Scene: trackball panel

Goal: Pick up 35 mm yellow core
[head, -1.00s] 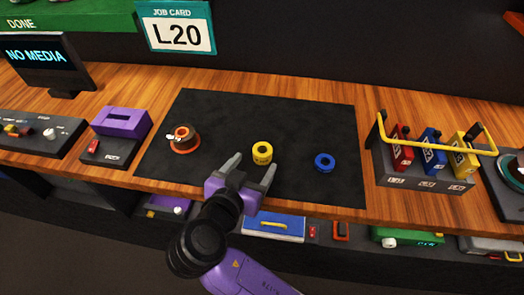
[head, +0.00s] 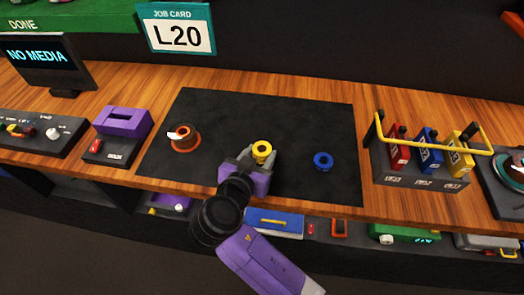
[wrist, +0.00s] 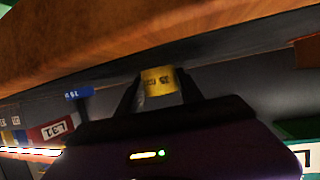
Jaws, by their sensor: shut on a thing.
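The yellow core (head: 262,149) is a short ring with a hole in its top, upright on the black mat (head: 220,110) in the head view. My gripper (head: 261,157) is shut on it, one finger on each side. In the wrist view the yellow core (wrist: 159,84) sits between my two dark fingers (wrist: 160,92), with dark marks on its side too small to read. Its lower part is hidden by my gripper in the head view.
A blue core (head: 323,161) stands to the right on the mat. An orange-and-brown spool (head: 184,139) is to the left. A rack (head: 420,177) with red, blue and yellow blocks stands beyond the mat's right edge. A purple-topped box (head: 122,122) is at left.

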